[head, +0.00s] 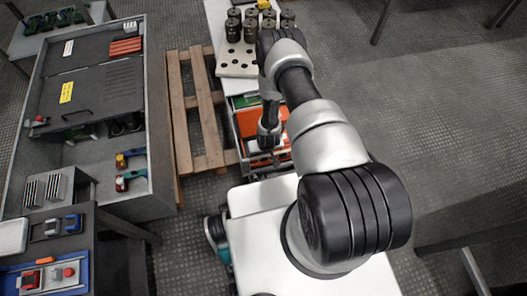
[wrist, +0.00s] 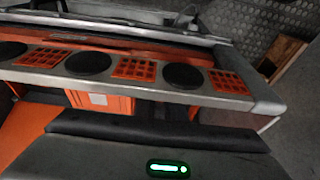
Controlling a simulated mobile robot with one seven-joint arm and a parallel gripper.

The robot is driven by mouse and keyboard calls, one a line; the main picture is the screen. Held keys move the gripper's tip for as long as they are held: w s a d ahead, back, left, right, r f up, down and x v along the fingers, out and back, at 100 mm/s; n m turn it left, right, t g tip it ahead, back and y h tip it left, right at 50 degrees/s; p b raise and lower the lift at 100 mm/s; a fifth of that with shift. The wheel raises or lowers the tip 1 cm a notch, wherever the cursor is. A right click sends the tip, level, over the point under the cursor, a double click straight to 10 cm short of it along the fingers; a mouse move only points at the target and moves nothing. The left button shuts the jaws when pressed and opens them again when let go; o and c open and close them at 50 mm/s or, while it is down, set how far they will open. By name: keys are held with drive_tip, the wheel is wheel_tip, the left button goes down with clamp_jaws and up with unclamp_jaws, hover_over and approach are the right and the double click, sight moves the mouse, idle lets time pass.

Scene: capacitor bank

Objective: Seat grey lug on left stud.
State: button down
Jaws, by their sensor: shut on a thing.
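My gripper (head: 269,150) hangs down at the front of an open cabinet with orange and green parts (head: 248,122), beyond the white top of my base. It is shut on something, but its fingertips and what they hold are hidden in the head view. In the wrist view, a dark grey body with a green light (wrist: 167,169) fills the bottom edge. Beyond it runs a grey rail (wrist: 120,80) with black round discs (wrist: 88,62) and orange grids (wrist: 134,68). I cannot pick out the grey lug or the left stud in either view.
A white holed board (head: 237,65) with several dark cylinders (head: 250,30) stands behind the gripper. A wooden pallet (head: 205,125) lies left of the cabinet. A grey workbench (head: 140,190) with tools stands further left. The floor at right is mostly clear.

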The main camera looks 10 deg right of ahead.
drive_tip(key=shift+f, duration=0.1)
idle(0.4)
drive_tip(key=c, duration=1.8)
unclamp_jaws()
drive_tip(key=shift+o, duration=0.2)
drive_tip(key=shift+a, duration=0.1)
drive_tip(key=p+v, duration=0.4)
drive_tip(key=v, duration=1.3)
drive_tip(key=shift+d+r, duration=0.2)
drive_tip(key=shift+r, duration=0.1)
